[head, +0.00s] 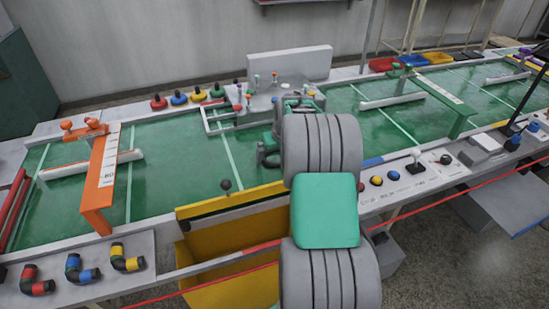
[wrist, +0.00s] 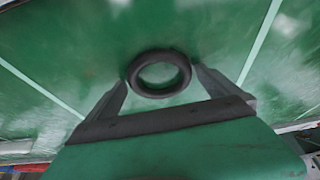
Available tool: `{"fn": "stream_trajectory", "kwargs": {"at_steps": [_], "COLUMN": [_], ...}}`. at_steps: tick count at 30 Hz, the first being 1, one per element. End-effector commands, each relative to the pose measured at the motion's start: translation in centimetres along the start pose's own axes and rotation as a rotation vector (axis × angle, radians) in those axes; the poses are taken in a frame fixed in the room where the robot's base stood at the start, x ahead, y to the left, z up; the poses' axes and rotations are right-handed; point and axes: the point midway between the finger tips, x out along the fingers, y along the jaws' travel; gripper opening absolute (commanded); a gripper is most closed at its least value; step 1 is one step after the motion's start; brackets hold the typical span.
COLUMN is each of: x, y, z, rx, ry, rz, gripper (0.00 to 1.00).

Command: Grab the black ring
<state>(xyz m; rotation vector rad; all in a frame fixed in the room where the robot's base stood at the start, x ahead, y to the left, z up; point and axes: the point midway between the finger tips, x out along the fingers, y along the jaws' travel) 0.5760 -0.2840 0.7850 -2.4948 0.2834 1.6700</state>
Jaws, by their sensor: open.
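The black ring (wrist: 160,93) shows in the wrist view over the green table surface, with green visible through its hole. My gripper (wrist: 161,78) is open, with one finger on each side of the ring. The fingertips are very close to the ring's left and right edges; I cannot tell whether they touch it. In the head view my gripper (head: 268,150) is over the middle of the green table, partly behind my arm. I cannot make out the ring in the head view.
A grey fixture (head: 268,97) with small coloured knobs stands just behind my gripper. An orange gate (head: 100,180) is at left and a green gate (head: 445,100) at right. A yellow bin (head: 230,255) hangs at the front edge. Green surface left of my gripper is mostly clear.

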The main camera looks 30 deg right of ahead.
Motion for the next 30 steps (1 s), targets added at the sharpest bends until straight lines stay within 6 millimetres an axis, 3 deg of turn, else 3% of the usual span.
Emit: {"fn": "stream_trajectory", "kwargs": {"at_steps": [7, 27, 30], "x": [0.16, 0.11, 0.09], "y": [0.02, 0.03, 0.04], "z": [-0.04, -0.05, -0.07], "rx": [0.0, 0.0, 0.0], "ry": [0.001, 0.001, 0.002], "rz": [0.001, 0.001, 0.001], "gripper": [0.98, 0.44, 0.42]}}
